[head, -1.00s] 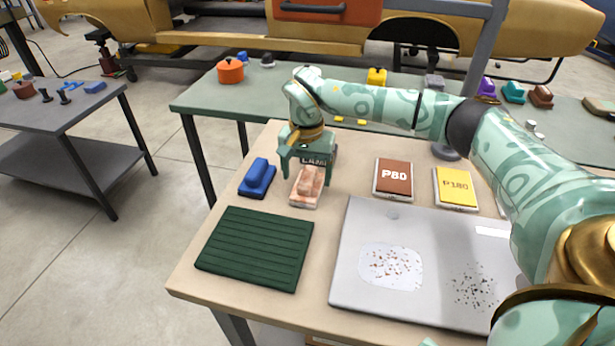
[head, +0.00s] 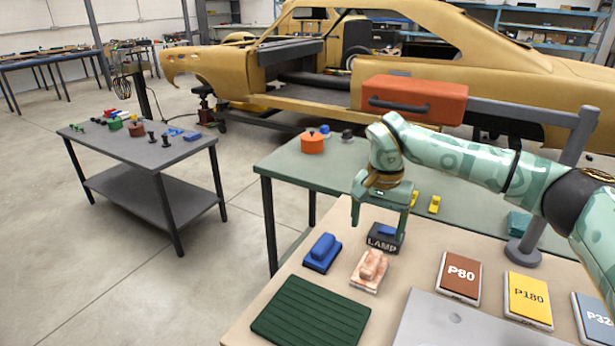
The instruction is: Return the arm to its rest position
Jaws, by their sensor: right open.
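My right arm (head: 455,155) comes in from the right in the head view. Its gripper (head: 381,216) points down with its jaws apart and nothing between them. It hangs in front of a dark block marked LAMP (head: 383,237), which it partly hides. A pinkish block with a raised grip (head: 370,270) lies on the wooden table just below and nearer, clear of the fingers. My left gripper is out of view.
A blue block (head: 322,252) and a green ribbed mat (head: 311,313) lie at left on the wooden table. P80 (head: 460,277) and P180 (head: 529,299) pads lie right, near a grey panel (head: 450,325). A grey post (head: 560,170) stands behind. An orange pot (head: 312,143) sits on the green table.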

